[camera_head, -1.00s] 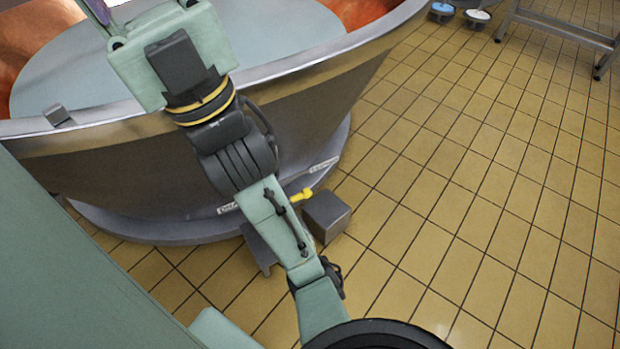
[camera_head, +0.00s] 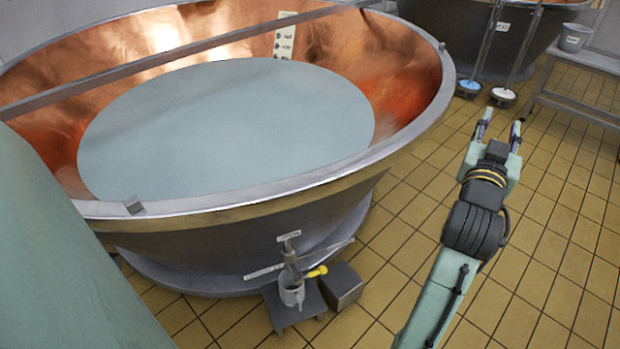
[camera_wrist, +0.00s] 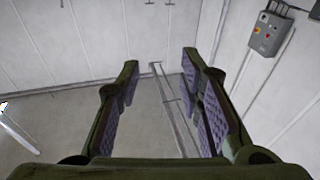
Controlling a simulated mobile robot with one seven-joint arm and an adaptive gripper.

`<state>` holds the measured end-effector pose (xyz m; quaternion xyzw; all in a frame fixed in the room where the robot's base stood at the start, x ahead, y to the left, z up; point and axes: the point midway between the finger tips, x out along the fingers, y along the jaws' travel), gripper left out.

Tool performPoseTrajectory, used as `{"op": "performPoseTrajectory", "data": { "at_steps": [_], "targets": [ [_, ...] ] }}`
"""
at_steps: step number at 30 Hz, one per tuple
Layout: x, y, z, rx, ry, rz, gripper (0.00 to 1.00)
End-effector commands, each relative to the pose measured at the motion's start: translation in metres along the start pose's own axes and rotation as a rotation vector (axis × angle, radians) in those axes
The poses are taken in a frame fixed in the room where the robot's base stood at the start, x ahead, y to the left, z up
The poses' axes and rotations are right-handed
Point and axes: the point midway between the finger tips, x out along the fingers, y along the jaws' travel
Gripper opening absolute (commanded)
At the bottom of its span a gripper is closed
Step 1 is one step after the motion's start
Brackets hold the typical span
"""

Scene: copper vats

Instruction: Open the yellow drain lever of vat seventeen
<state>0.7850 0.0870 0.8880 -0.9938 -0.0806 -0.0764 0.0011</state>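The yellow drain lever (camera_head: 316,272) sits low at the front of the large copper vat (camera_head: 230,195), on a grey drain valve (camera_head: 291,285). The lever points to the right and slightly up. Small labels hang by the valve, too small to read. My gripper (camera_head: 502,122) is to the right of the vat, above the tiled floor, well apart from the lever and higher than it. Its two fingers stand apart with nothing between them. The wrist view also shows the open, empty gripper (camera_wrist: 160,95) facing a wall and floor.
A grey box (camera_head: 342,285) stands on the floor right of the valve, and a small grey stand (camera_head: 290,312) is below it. A metal table (camera_head: 580,100) and another vat (camera_head: 440,35) are at the back right. A control box (camera_wrist: 269,34) hangs on the wall.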

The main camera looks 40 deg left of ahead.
Motion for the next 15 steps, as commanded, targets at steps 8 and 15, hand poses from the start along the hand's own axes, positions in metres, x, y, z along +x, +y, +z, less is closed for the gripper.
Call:
{"op": "performPoseTrajectory", "data": {
  "at_steps": [8, 15],
  "targets": [
    [-0.002, 0.096, 0.049, -0.005, -0.225, 0.181, 0.34],
    [0.02, 0.118, 0.045, -0.12, -0.092, 0.274, 0.34]
  ]
}}
